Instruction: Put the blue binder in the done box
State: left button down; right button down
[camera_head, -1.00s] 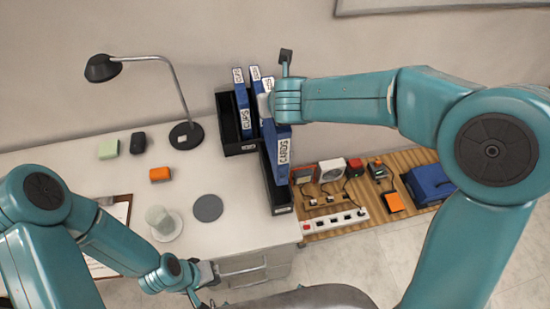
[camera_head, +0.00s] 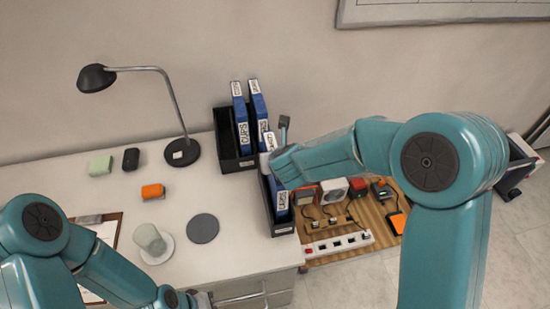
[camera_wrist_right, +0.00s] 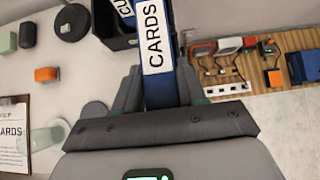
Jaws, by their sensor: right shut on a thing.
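My right gripper (camera_wrist_right: 157,92) is shut on a blue binder (camera_wrist_right: 163,91) with a white label reading CARDS. In the head view this binder (camera_head: 281,208) stands in the near black box (camera_head: 283,229), partly hidden by my arm. Whether it touches the box floor cannot be told. The far black box (camera_head: 237,165) holds two blue binders, one labelled CUPS (camera_head: 241,130) and another (camera_head: 259,105) beside it. A further white label shows near my wrist. The box labels are too small to read. My left gripper (camera_head: 206,301) is at the bottom edge, mostly cut off.
A desk lamp (camera_head: 180,150), green block (camera_head: 100,165), dark object (camera_head: 130,158), orange block (camera_head: 152,191), cup (camera_head: 150,240), grey disc (camera_head: 203,228) and clipboard (camera_head: 100,225) are on the desk. A power strip (camera_head: 338,244) and small devices lie on a wooden board to the right.

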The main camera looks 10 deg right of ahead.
jog(key=shift+r, duration=0.1)
jog(key=c, duration=0.6)
grip_release()
jog(key=shift+f, duration=0.2)
jog(key=shift+c, duration=0.2)
jog(key=shift+s+r, duration=0.25)
jog(key=shift+r, duration=0.25)
jog(key=v, duration=1.1)
jog(key=shift+s+p, duration=0.2)
jog(key=shift+p, duration=0.2)
jog(key=shift+w, duration=0.1)
